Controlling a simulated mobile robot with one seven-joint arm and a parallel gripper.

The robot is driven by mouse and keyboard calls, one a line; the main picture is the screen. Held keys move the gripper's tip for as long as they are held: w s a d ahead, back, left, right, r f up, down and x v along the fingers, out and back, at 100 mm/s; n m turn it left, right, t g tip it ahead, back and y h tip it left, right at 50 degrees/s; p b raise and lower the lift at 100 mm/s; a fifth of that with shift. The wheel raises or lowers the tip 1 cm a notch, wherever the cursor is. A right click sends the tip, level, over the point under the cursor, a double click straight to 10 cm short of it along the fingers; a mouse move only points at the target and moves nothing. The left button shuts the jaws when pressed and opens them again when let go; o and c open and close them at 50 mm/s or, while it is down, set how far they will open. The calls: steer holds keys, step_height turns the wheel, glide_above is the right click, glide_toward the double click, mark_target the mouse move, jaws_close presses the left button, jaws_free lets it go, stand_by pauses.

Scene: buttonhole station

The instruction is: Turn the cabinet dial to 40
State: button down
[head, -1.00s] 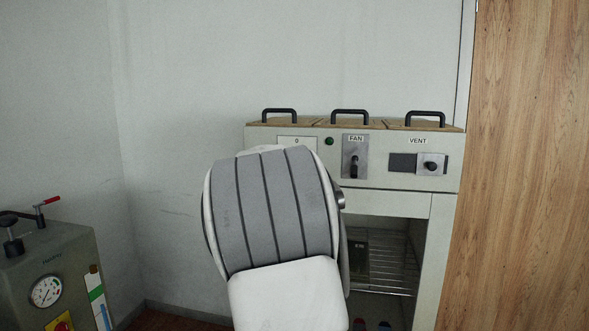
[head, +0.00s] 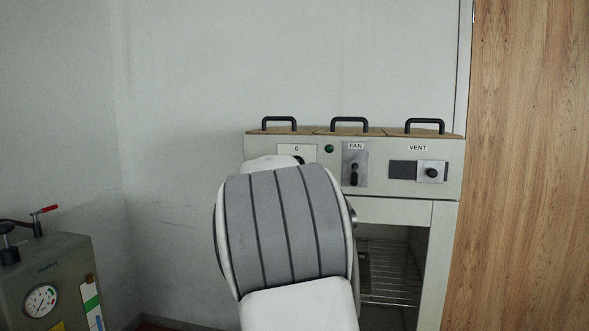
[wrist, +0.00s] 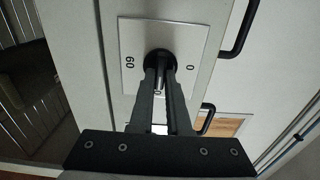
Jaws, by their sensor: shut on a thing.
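The cabinet dial (wrist: 161,55) is a round black knob on a white plate (wrist: 190,38) with the marks 0 and 60. In the wrist view my gripper (wrist: 160,82) reaches to the dial, its two dark fingers closed on the knob. The fingers cover much of the knob, so I cannot tell where it points. In the head view only the top of the plate (head: 296,149) with its 0 and a bit of the dial (head: 299,160) show; my arm hides the rest and the gripper.
The cabinet (head: 395,212) also has a green lamp (head: 329,149), a FAN switch (head: 354,174) and a VENT slider (head: 431,173). Black handles (head: 425,122) stand on its top. A wire rack (head: 390,275) is in the open lower bay. A machine with a gauge (head: 41,300) stands at left.

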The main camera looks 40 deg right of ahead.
steer(key=c, duration=0.9)
jaws_free()
steer(key=p+v, duration=0.1)
steer(key=v, duration=1.6)
steer(key=shift+s+a+p, duration=0.1)
steer(key=shift+a+p, duration=0.15)
steer(key=shift+p, duration=0.05)
